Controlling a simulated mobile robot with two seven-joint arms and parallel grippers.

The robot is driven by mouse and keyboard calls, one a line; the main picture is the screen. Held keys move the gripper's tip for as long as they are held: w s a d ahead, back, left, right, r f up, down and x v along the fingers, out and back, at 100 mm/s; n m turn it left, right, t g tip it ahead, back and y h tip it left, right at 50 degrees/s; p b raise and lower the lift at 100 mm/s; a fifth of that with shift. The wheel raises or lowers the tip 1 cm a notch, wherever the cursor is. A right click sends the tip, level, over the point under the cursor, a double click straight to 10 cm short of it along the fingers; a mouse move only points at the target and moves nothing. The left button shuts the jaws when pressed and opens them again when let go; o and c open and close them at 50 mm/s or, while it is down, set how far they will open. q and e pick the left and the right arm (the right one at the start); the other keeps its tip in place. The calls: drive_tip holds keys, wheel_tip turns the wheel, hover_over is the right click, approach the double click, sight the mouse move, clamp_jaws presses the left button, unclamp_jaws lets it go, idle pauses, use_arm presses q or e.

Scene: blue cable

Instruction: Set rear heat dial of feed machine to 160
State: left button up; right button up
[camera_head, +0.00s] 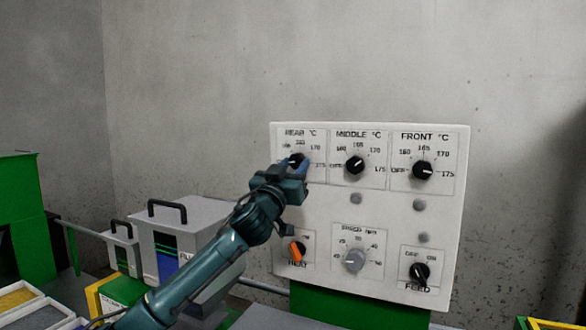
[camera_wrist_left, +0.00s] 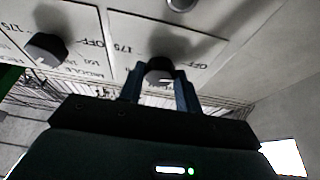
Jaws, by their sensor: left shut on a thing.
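The black rear heat dial (camera_head: 297,159) is at the upper left of the white control panel (camera_head: 372,222), under the "REAR °C" label. My left gripper (camera_head: 295,166) is at this dial, with one blue finger on each side of it. In the left wrist view, the dial (camera_wrist_left: 158,70) sits between the two fingertips (camera_wrist_left: 159,88), and the gripper is shut on it. A short white pointer mark shows on the dial, but I cannot tell exactly which number it points to. The gripper hides part of the scale, including its lower left. My right gripper is not in view.
The middle dial (camera_head: 355,165) and front dial (camera_head: 422,170) are to the right on the panel. Below are an orange heat switch (camera_head: 297,249), a grey speed knob (camera_head: 354,261) and a black feed switch (camera_head: 420,272). A grey handled box (camera_head: 190,222) stands left of the panel.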

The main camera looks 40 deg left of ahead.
use_arm(q)
drive_tip(key=shift+m, duration=0.4)
drive_tip(key=m+h, duration=0.1)
drive_tip(key=m, duration=0.1)
drive_tip(key=m+h+p, duration=0.1)
drive_tip(key=m+h, duration=0.1)
drive_tip(key=m, duration=0.1)
drive_tip(key=m+h+p, duration=0.1)
drive_tip(key=m, duration=0.1)
drive_tip(key=shift+s+a+r+m, duration=0.1)
drive_tip(key=shift+a+r+m, duration=0.1)
drive_tip(key=shift+a+m, duration=0.1)
drive_tip(key=shift+a+m+h+p, duration=0.1)
drive_tip(key=shift+m+h+p, duration=0.15)
drive_tip(key=shift+m+h, duration=0.75)
drive_tip(key=shift+a+m+h+p, duration=0.1)
drive_tip(key=shift+m+h+p, duration=0.2)
drive_tip(key=shift+m, duration=1.3)
drive_tip(key=shift+g, duration=0.3)
drive_tip(key=o, duration=0.9)
drive_tip(key=shift+d, duration=0.1)
drive_tip(key=shift+o, duration=0.2)
drive_tip(key=shift+r, duration=0.1)
